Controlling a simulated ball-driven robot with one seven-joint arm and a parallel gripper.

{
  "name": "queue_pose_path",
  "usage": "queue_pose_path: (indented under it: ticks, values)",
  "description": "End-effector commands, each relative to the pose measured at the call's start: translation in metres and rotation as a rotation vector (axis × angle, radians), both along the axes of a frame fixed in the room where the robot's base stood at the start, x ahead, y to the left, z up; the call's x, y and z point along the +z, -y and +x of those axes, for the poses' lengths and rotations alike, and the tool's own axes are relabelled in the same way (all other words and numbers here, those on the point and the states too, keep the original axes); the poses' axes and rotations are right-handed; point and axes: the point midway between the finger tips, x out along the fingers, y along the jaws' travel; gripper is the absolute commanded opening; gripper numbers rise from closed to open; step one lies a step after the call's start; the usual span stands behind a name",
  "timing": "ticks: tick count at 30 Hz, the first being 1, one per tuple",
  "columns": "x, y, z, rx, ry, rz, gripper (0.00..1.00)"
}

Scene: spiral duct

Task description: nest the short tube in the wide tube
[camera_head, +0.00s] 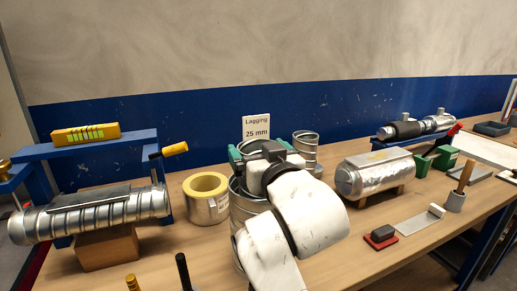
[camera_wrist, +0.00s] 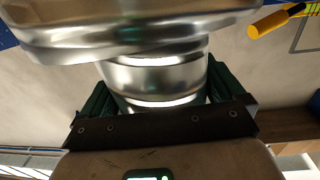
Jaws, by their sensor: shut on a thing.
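My gripper (camera_head: 261,150) has its green fingers closed on the shiny short tube, which fills the space between them in the wrist view (camera_wrist: 155,78). A wider metal rim, which looks like the wide tube (camera_wrist: 130,32), crosses the top of the wrist view, right against the short tube's far end. In the head view, the upright spiral wide tube (camera_head: 238,205) stands on the bench below my gripper, partly hidden by my white arm. I cannot tell how far the short tube is inside it.
Another upright metal tube (camera_head: 306,143) stands just behind right. A yellow-lined ring (camera_head: 207,197) is left, beside a spiral duct (camera_head: 90,215) on a wooden block. A foil-wrapped cylinder (camera_head: 375,174) lies right. The label sign (camera_head: 256,127) stands behind. The bench front right holds small tools.

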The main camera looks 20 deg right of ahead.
Motion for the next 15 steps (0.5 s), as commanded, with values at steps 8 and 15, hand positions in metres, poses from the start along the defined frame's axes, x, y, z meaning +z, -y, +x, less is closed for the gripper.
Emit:
queue_pose_path:
  ticks: [8,15]
  values:
    - [-0.019,0.0,0.0,0.0,0.002,0.0,0.34]
    - [-0.028,0.0,0.0,0.0,0.001,0.0,0.34]
